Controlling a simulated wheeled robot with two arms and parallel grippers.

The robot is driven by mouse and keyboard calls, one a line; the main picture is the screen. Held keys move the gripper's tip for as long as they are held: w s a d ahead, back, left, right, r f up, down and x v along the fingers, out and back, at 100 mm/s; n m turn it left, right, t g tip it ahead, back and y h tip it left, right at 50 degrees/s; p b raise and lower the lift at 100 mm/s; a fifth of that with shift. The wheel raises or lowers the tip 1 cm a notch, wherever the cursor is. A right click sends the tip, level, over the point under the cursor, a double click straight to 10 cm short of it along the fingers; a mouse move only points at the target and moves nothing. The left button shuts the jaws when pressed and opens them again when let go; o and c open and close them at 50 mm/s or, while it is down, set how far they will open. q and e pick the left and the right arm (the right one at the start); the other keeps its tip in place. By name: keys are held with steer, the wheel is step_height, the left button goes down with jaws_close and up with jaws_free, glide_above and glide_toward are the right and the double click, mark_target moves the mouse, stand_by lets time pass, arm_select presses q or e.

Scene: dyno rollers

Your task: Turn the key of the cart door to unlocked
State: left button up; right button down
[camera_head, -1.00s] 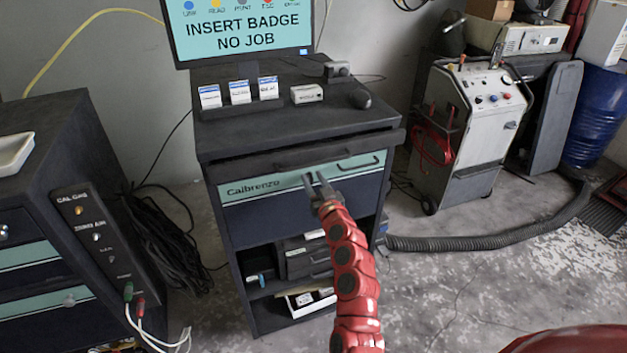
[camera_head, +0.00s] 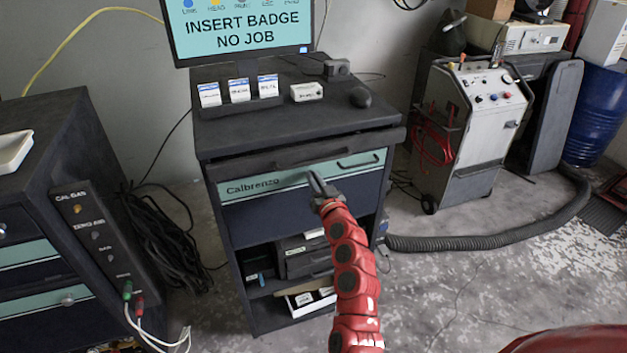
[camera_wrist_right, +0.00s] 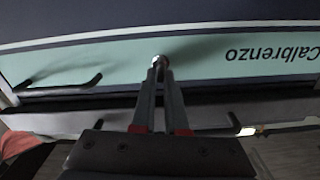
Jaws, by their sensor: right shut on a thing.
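The cart (camera_head: 295,112) is dark, with a teal front strip marked "Calbrenzo" and a dark blue door panel (camera_head: 262,222) below it. My right gripper (camera_head: 316,184) is at the teal strip, right of the lettering, with its fingers together. In the right wrist view, which shows the lettering upside down, the fingers (camera_wrist_right: 159,80) are shut on a small shiny metal piece at the strip, the key (camera_wrist_right: 160,61). The fingers hide most of the key, so its turn angle cannot be told. My left gripper is not in view.
A dark bar handle (camera_head: 358,161) sticks out of the strip to the right of my gripper. The cart's top edge overhangs above. Open shelves below hold boxes. A second cabinet (camera_head: 45,165) stands at left, a white machine (camera_head: 470,120) at right.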

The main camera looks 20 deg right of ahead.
steer(key=m, duration=0.3)
steer(key=m+b, duration=0.1)
steer(key=shift+d+f+m, duration=0.1)
steer(key=shift+d+m, duration=0.15)
steer(key=shift+m, duration=0.05)
steer(key=m, duration=0.7)
steer(key=f+m, duration=0.1)
steer(key=m, duration=0.3)
steer(key=shift+d, duration=0.25)
steer(key=shift+m, duration=0.4)
steer(key=c, duration=0.9)
jaws_free()
steer(key=shift+c, duration=0.2)
steer(key=shift+s, duration=0.15)
